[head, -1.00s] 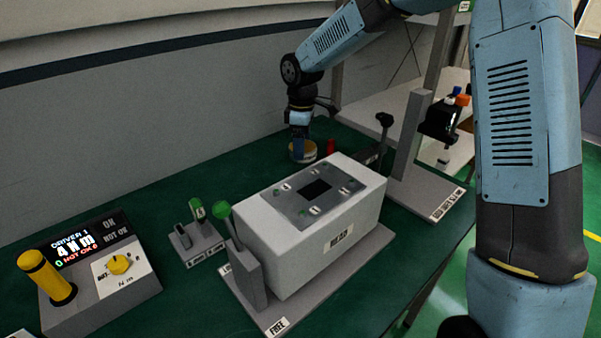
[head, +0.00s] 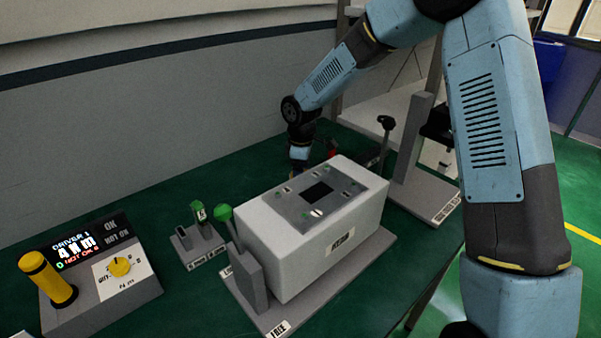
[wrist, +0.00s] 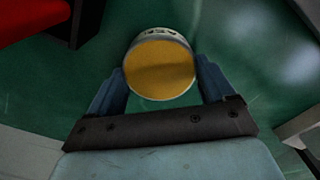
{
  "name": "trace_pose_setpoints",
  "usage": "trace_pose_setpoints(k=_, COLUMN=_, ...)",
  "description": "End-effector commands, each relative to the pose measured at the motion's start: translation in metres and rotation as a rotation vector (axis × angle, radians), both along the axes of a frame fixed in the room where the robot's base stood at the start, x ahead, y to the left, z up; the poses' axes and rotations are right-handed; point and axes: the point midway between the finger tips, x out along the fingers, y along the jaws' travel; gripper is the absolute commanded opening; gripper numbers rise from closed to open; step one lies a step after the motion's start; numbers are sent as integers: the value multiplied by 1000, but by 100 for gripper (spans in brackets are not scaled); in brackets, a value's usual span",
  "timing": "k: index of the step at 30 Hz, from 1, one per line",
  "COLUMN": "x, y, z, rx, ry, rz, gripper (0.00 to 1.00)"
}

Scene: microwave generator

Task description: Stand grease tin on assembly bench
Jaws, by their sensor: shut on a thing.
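The grease tin (wrist: 160,70) is a short round tin with an orange-yellow top and a pale, lettered rim, seen in the wrist view. My gripper (wrist: 160,76) is shut on it, with one blue finger on each side. In the head view my gripper (head: 299,160) is low behind the white box, and the tin is hidden there. The assembly bench (head: 170,210) is green, and its surface also shows around the tin in the wrist view. I cannot tell whether the tin touches it.
The white box (head: 300,245) on a grey base stands in front of my gripper. A driver unit (head: 100,265) and a small holder (head: 198,245) are to the left. A grey post stand (head: 408,150) is to the right. The bench's back left is clear.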

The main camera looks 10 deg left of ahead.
Motion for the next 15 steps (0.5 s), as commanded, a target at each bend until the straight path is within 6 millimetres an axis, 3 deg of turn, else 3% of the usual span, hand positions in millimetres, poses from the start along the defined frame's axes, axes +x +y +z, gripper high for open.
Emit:
trace_pose_setpoints(k=3, x=0, y=0, z=-1, rx=0, ry=0, rz=0, gripper=40)
trace_pose_setpoints(k=4, x=0, y=0, z=-1, rx=0, ry=0, rz=0, gripper=84)
trace_pose_setpoints(k=9, x=0, y=0, z=-1, rx=0, ry=0, rz=-1, gripper=100)
trace_pose_setpoints(k=15, x=0, y=0, z=-1, rx=0, ry=0, rz=-1, gripper=100)
